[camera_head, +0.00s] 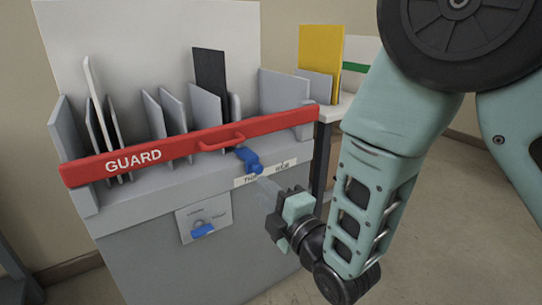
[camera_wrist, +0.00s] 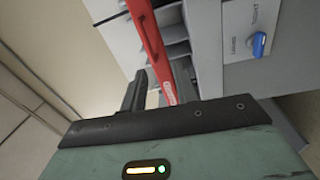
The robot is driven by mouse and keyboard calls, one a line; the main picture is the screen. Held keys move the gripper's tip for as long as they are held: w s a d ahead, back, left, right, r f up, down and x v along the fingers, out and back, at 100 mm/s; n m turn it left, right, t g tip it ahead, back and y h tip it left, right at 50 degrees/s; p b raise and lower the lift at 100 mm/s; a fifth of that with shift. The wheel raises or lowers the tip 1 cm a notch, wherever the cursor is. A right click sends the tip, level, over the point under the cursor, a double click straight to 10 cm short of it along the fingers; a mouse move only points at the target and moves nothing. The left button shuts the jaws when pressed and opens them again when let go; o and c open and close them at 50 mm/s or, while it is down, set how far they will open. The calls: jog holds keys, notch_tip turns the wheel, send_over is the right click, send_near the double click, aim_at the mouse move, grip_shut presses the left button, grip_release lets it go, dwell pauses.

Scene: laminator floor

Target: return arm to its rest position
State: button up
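My gripper (camera_head: 276,208) hangs in front of the right part of the grey machine in the head view, apart from its front face. In the wrist view, my two dark fingers (camera_wrist: 160,88) stand apart with a gap between them, and nothing is held. My teal arm comes down from the upper right in the head view, bent at the elbow. The arm hides part of the floor and the side table.
The grey laminator (camera_head: 150,262) has a red guard bar (camera_head: 185,146) across its top front; it also shows in the wrist view (camera_wrist: 146,28). A blue lever (camera_head: 249,160) and blue knob (camera_head: 202,230) stick out. A side table (camera_head: 334,112) holds yellow board (camera_head: 320,50).

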jog(key=s+d+m+g+h, duration=0.5)
jog(key=s+d+m+g, duration=0.3)
jog(key=s, duration=0.4)
jog(key=s+d+m+g+h, duration=0.65)
jog(key=s+d+m, duration=0.2)
jog(key=s, duration=0.35)
notch_tip(320, 180, up, 26)
jog(key=p, duration=2.7)
jog(key=shift+a+r+g+y+p, duration=0.2)
jog(key=shift+a+g+y+p, duration=0.1)
jog(key=shift+g+y, duration=0.15)
